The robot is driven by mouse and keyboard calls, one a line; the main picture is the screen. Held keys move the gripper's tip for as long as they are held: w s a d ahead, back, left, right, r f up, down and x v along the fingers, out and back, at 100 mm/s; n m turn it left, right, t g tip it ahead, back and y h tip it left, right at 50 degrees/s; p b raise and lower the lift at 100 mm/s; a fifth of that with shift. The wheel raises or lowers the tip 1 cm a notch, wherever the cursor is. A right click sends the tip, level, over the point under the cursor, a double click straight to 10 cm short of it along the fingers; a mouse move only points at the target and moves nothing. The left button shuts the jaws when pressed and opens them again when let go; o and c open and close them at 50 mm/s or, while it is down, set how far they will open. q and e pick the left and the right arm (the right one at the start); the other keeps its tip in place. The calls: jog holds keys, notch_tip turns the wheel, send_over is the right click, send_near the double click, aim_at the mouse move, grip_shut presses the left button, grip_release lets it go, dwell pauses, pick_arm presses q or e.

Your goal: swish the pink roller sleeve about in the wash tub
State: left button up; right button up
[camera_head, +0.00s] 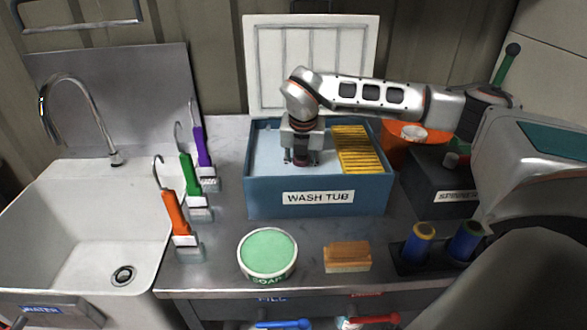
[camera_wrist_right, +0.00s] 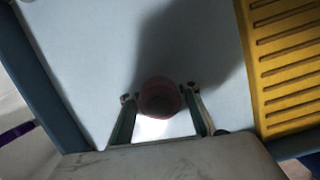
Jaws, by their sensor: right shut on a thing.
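The blue wash tub (camera_head: 262,195) stands on the counter, with pale water or a pale floor inside and a yellow ribbed board (camera_head: 354,150) along its right side. My right gripper (camera_head: 302,160) is inside the tub's outline, pointing down. It is shut on the pink roller sleeve (camera_wrist_right: 160,97), which shows end-on between the two fingers in the right wrist view. In the head view the sleeve is mostly hidden, a dark shape below the gripper. The yellow ribbed board also shows in the wrist view (camera_wrist_right: 282,60), right of the sleeve and apart from it. My left gripper is not in view.
A sink (camera_head: 80,225) with a tap is at left. Orange (camera_head: 177,215), green (camera_head: 190,172) and purple (camera_head: 201,150) hooked tools stand left of the tub. A soap tub (camera_head: 267,250), a brush (camera_head: 347,257) and blue rollers (camera_head: 418,242) are in front. An orange bucket (camera_head: 397,155) is right.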

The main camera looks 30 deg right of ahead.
jog(key=shift+s+d, duration=0.1)
dwell(0.3)
jog(key=shift+w+a, duration=0.6)
jog(key=shift+a, duration=0.4)
jog(key=shift+w+a, duration=0.6)
jog(key=shift+a, duration=0.35)
jog(key=w+d+p+v, duration=0.1)
jog(key=p+v, duration=0.1)
jog(key=v, duration=0.5)
jog(key=w+r+p+v, duration=0.1)
jog(key=w+v, duration=0.1)
jog(key=v, duration=0.5)
jog(key=shift+d+p, duration=0.4)
jog(key=shift+r, duration=0.2)
dwell(0.3)
